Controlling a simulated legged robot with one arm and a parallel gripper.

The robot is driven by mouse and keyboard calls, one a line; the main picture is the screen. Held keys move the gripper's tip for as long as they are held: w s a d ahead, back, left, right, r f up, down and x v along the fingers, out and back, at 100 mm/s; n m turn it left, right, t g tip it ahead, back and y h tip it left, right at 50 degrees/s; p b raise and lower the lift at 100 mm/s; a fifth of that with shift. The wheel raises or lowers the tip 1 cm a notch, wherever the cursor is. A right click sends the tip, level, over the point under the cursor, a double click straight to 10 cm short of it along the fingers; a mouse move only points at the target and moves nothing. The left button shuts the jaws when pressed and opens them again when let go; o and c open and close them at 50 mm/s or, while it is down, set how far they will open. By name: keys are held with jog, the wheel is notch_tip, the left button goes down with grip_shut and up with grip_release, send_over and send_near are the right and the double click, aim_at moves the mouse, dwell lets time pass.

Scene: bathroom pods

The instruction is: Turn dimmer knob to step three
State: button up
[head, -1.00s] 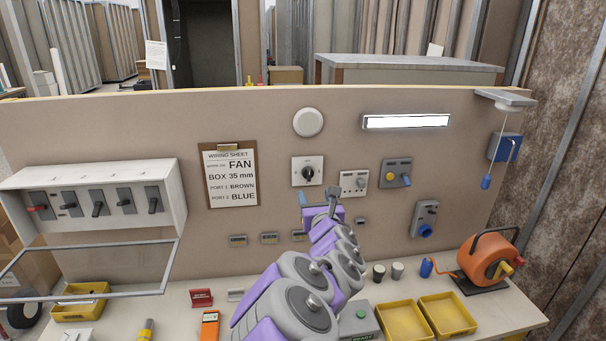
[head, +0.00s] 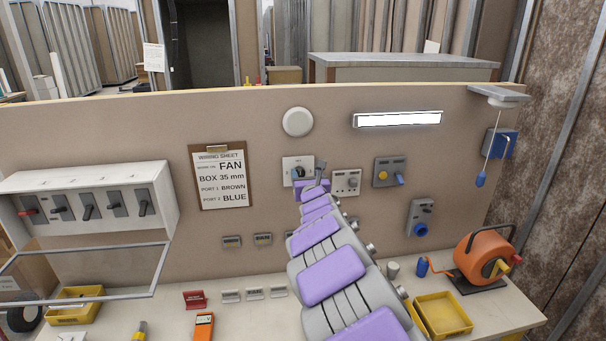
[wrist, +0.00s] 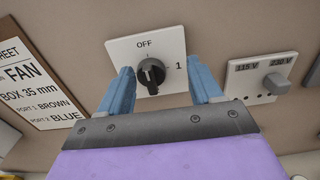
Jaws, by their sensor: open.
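A black rotary knob (wrist: 151,74) sits on a square white wall plate (wrist: 118,52). OFF is marked above it and 1 to its right; the lower plate is hidden behind my gripper. The knob's exact setting is hard to tell. My gripper (wrist: 158,68) is open, with one blue finger on each side of the knob and gaps between. In the head view the plate (head: 288,162) is on the upright panel, and my gripper (head: 308,171) is in front, partly covering it.
A white plate (head: 346,182) marked 115 V and 230 V, with a grey knob, is just right of my gripper. A clipboard wiring sheet (head: 222,178) hangs left. A round white fitting (head: 298,122) is above. Yellow trays (head: 443,315) stand on the bench below.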

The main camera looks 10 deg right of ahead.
aim_at(297, 171)
jog(key=shift+w, duration=0.4)
jog(key=shift+a+r, duration=0.25)
jog(key=shift+a, duration=0.25)
jog(key=shift+a+r, duration=0.2)
jog(key=shift+a, duration=0.25)
jog(key=shift+w+a+f, duration=0.2)
jog(key=shift+w+f, duration=0.35)
jog(key=shift+w, duration=0.25)
jog(key=shift+s+r, duration=0.2)
jog(key=shift+s, duration=0.1)
jog(key=shift+c, duration=1.3)
jog(key=shift+d, duration=0.45)
jog(key=shift+c, duration=1.4)
jog(key=shift+a+f, duration=0.1)
jog(key=shift+f, duration=0.05)
jog(key=c, duration=0.5)
